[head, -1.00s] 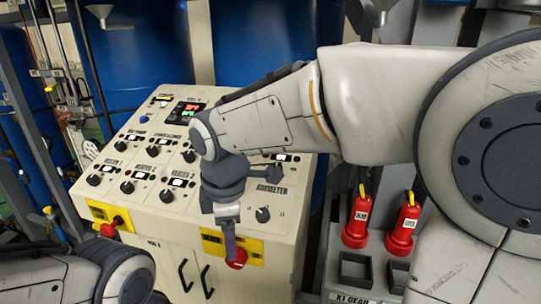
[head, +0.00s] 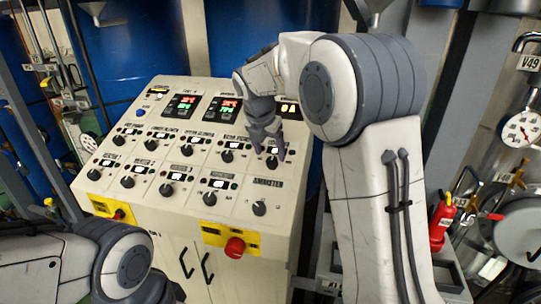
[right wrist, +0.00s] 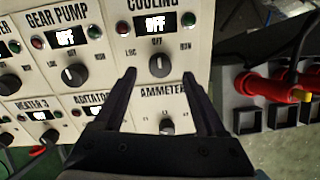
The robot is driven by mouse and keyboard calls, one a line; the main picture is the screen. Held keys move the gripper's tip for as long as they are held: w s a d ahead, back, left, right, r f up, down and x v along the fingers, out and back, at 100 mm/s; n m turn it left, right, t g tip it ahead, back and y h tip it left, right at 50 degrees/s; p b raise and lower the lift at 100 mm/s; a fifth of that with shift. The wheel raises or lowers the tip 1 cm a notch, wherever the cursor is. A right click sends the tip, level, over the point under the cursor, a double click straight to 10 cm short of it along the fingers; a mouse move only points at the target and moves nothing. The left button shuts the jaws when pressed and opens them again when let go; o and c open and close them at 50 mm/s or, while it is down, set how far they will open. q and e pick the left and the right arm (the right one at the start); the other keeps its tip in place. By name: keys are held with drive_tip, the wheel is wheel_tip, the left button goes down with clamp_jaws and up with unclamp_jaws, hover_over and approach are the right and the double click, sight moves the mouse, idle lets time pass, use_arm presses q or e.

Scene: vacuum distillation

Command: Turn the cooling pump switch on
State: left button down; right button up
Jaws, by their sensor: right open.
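The cooling pump switch (right wrist: 160,66) is a dark round knob with a pale pointer, under a label whose readable part says COOLING. Its small display (right wrist: 156,26) reads OFF, and the pointer stands about upright. In the head view the knob (head: 272,162) is at the right end of the upper knob row, partly covered. My right gripper (head: 265,143) is at this knob, pointing down at the panel. In the right wrist view its open fingers (right wrist: 159,76) show on either side just below the knob; contact cannot be told. My left gripper is out of view.
The gear pump knob (right wrist: 74,75) is left of the cooling knob, and the ammeter knob (right wrist: 167,127) is below it. A red emergency button (head: 235,247) is on the cabinet front (head: 222,275). Red extinguisher-like items (head: 441,222) stand at the right.

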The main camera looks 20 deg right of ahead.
sight(271, 160)
drive_tip(key=shift+x, duration=1.85)
clamp_jaws()
drive_tip(key=shift+p, duration=0.3)
